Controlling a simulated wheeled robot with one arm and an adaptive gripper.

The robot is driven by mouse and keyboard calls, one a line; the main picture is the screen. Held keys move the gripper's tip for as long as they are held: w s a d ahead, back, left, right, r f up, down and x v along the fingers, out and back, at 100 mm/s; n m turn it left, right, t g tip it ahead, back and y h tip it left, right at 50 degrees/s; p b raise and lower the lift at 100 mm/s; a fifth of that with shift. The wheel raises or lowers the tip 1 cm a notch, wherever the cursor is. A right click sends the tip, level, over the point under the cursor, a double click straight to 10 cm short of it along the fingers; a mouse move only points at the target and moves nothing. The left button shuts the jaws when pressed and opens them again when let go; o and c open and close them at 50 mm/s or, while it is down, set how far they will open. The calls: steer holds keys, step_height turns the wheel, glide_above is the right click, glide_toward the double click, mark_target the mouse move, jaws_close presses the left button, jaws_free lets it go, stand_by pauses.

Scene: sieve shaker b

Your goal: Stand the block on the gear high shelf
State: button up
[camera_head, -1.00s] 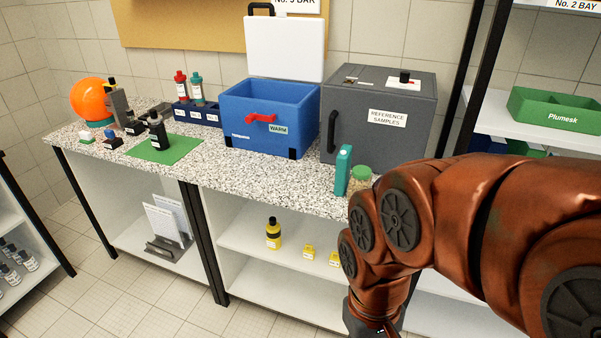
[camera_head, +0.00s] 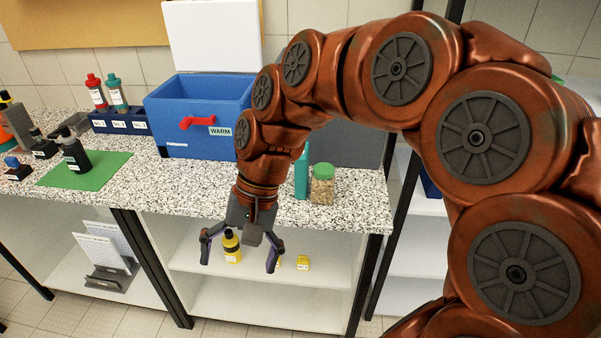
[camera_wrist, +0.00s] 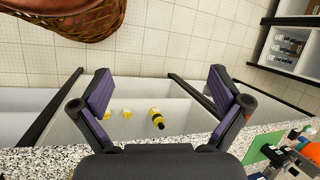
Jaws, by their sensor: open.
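My gripper (camera_head: 238,264) is open and empty, pointing down in front of the counter's lower shelves. Its two spread fingers also show in the wrist view (camera_wrist: 160,85). Small yellow block-like pieces with white labels stand on the upper of these shelves (camera_head: 190,262); the clearest is a yellow piece (camera_head: 303,263) right of the gripper. Another is partly hidden behind the right finger. In the wrist view two yellow pieces (camera_wrist: 127,113) lie between the fingers, apart from them. I cannot tell which thing is the task's block, nor which shelf is the gear high shelf.
A yellow bottle with a black cap (camera_head: 232,246) stands behind the gripper. On the speckled counter (camera_head: 350,215) are a teal bottle (camera_head: 301,175), a green-lidded jar (camera_head: 322,185), a blue cool box (camera_head: 180,135) and a green mat (camera_head: 90,178). The counter's front edge is close to my wrist.

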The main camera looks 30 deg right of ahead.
steer(key=w+d+r+m+t+y+b, duration=0.1)
steer(key=w+m+y, duration=0.1)
steer(key=w, duration=0.3)
steer(key=w+d+r+m+y, duration=0.1)
steer(key=w+d+r+m, duration=0.1)
steer(key=w+m, duration=0.15)
steer(key=m+t+y+b, duration=0.2)
steer(key=m+t+y, duration=0.3)
steer(key=m, duration=0.5)
glide_above(302, 171)
steer(key=a, duration=0.5)
steer(key=f+t+h, duration=0.1)
steer(key=d+f+m+t, duration=0.1)
steer(key=d, duration=0.3)
steer(key=d+f+m+t, duration=0.1)
steer(key=d+m, duration=0.1)
steer(key=d, duration=0.2)
steer(key=s+d+f+m+t+h, duration=0.1)
steer(key=d+f+m, duration=0.1)
steer(key=d, duration=0.3)
steer(key=shift+w+m, duration=0.15)
steer(key=shift+m, duration=0.1)
steer(key=p+x, duration=0.1)
steer(key=x, duration=0.6)
steer(key=shift+a, duration=0.2)
steer(key=shift+w+f, duration=0.1)
steer(key=c, duration=1.5)
